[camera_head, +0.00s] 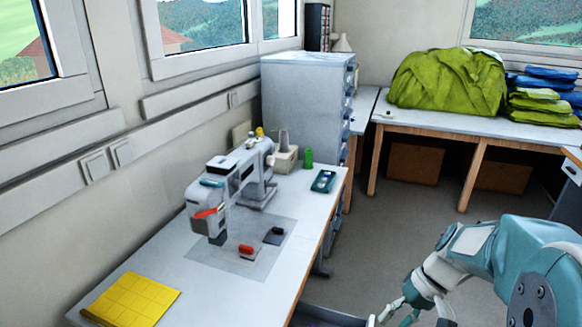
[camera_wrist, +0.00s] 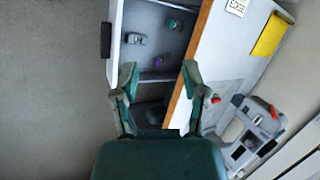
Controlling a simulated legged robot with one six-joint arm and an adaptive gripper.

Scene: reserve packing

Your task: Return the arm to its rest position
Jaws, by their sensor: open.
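My arm (camera_head: 520,260) is bent at the lower right of the head view, beside the sewing table. My gripper (camera_head: 400,314) hangs at the bottom edge there, partly cut off. In the wrist view my gripper (camera_wrist: 160,76) has its two fingers spread wide, with nothing between them. Beyond the fingers is an open drawer (camera_wrist: 178,45) holding a grey metal part (camera_wrist: 135,39), a green spool (camera_wrist: 173,24) and a purple spool (camera_wrist: 158,61).
The sewing table (camera_head: 310,205) carries a sewing machine (camera_head: 225,190), a yellow ruled sheet (camera_head: 132,299), red and black small items, and a teal case (camera_head: 323,181). A drawer cabinet (camera_head: 305,100) and a bench with green fabric (camera_head: 450,82) stand behind. The floor (camera_head: 400,230) between them is clear.

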